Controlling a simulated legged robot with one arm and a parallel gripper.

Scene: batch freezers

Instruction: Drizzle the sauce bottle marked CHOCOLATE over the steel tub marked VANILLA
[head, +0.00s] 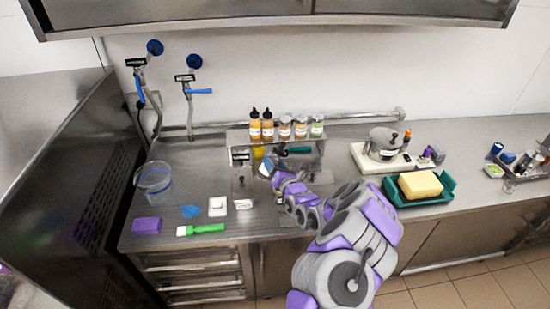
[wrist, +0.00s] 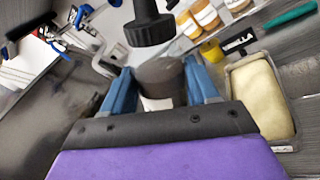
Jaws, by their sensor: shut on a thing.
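My gripper (wrist: 162,88) has blue fingers shut on a dark brown bottle (wrist: 160,76) with a black nozzle cap. Only a blank corner of its white label shows, so I cannot read its name. In the wrist view, the steel tub (wrist: 290,147) stands just right of the gripper. It holds a pale cream mass, and a black sign (wrist: 238,42) behind it reads VANILLA, its first letters partly cut off. The bottle is beside the tub, not over it in this view. In the head view, my gripper (head: 268,168) is over the counter's middle; my arm hides much of the tub area.
Two orange squeeze bottles (head: 261,124) and several jars (head: 300,127) stand on a shelf behind the gripper. A clear bucket (head: 154,178) and green-handled brush (head: 205,229) are at left.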

